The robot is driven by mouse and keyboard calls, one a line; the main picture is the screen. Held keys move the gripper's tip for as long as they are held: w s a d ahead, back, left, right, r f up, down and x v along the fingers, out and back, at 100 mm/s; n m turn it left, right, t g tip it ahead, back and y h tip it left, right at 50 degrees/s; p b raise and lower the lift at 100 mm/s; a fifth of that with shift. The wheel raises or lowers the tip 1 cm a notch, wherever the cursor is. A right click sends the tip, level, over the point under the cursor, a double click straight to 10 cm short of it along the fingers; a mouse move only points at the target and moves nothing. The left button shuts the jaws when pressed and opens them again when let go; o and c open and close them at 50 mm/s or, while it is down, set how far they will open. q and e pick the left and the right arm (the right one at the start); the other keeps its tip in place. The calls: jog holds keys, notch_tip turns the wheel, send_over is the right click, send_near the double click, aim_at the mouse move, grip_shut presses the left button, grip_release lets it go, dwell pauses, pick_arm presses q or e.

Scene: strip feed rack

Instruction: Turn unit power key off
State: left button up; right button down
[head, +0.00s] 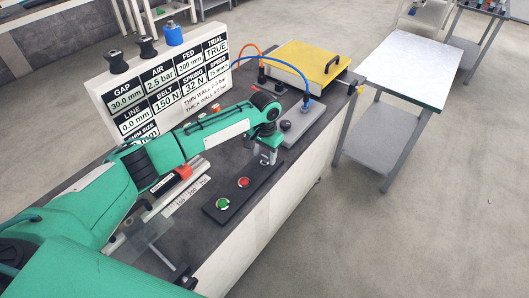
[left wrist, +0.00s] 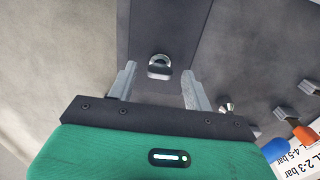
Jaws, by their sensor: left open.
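The power key (left wrist: 159,67) shows in the left wrist view as a small silver key switch on a dark control panel (left wrist: 165,25). In the head view the panel (head: 228,208) lies along the front of the bench, and the gripper hides most of the key. My left gripper (head: 266,158) points down over the far end of the panel. In the left wrist view its fingers (left wrist: 159,71) are open, one on each side of the key, with a gap on both sides. My right gripper is not in view.
On the panel are a green button (head: 222,204) and a red button (head: 243,182), close to my left gripper. Behind stand a white display board (head: 125,85), a yellow cover with a handle (head: 295,62) and blue and orange hoses. A side table (head: 410,70) stands to the right.

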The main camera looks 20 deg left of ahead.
pick_arm(q)
jog(key=shift+f, duration=0.3)
jog(key=shift+s, duration=0.1)
jog(key=c, duration=1)
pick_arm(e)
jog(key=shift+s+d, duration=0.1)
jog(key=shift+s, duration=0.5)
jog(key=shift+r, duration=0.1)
